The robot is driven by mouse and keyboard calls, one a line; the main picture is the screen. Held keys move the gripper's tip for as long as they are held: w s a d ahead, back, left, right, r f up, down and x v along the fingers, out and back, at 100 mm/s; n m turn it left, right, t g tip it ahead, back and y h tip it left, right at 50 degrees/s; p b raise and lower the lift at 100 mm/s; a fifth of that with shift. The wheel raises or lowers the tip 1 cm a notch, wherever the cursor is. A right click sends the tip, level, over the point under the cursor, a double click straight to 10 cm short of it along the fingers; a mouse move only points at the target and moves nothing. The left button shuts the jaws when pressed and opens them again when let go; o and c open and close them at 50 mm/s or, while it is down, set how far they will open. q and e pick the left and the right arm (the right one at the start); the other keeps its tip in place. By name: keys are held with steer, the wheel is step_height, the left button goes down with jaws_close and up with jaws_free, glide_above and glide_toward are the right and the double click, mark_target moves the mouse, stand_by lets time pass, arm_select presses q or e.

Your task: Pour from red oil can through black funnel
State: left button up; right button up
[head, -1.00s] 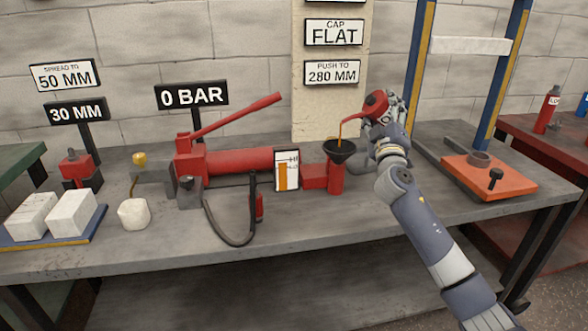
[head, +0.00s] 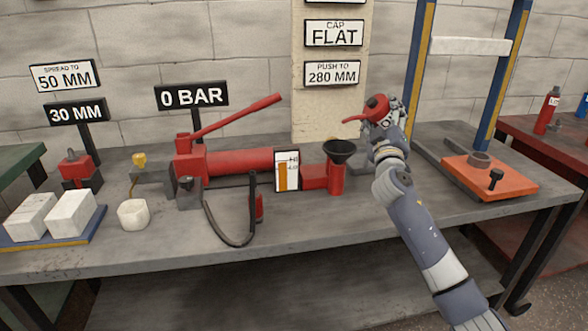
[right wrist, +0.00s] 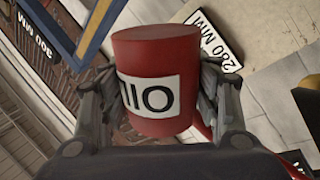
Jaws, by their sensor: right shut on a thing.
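The red oil can (head: 377,106) is in my right gripper (head: 388,118), above the bench and to the right of the funnel. Its spout points left, and no oil stream shows from it. In the right wrist view the can (right wrist: 155,60) sits between both fingers (right wrist: 158,95), its label facing the camera. The black funnel (head: 341,148) stands on the red filler neck (head: 337,178) of the pump. The level gauge (head: 287,170) beside it shows an orange column. My left gripper is not in view.
The red hand pump (head: 235,162) with its raised lever lies left of the funnel on the grey bench (head: 300,232). A black hose (head: 222,232) loops in front. An orange press plate (head: 488,178) and blue-yellow frame posts (head: 420,62) stand at the right.

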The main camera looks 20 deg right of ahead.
steer(key=shift+f+m, duration=0.2)
steer(key=shift+m, duration=0.2)
steer(key=shift+f+m+g, duration=0.3)
steer(key=shift+f+m, duration=0.1)
steer(key=shift+m, duration=0.1)
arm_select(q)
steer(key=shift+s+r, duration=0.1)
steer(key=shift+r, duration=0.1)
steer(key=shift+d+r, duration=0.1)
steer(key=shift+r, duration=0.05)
arm_select(e)
steer(key=shift+r, duration=0.1)
steer(key=shift+m+h, duration=0.3)
steer(key=shift+m, duration=0.2)
steer(key=shift+m+g, duration=0.3)
steer(key=shift+g, duration=0.1)
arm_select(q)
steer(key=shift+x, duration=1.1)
arm_select(e)
steer(key=shift+d, duration=0.1)
arm_select(q)
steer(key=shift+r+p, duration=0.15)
steer(key=shift+p, duration=0.15)
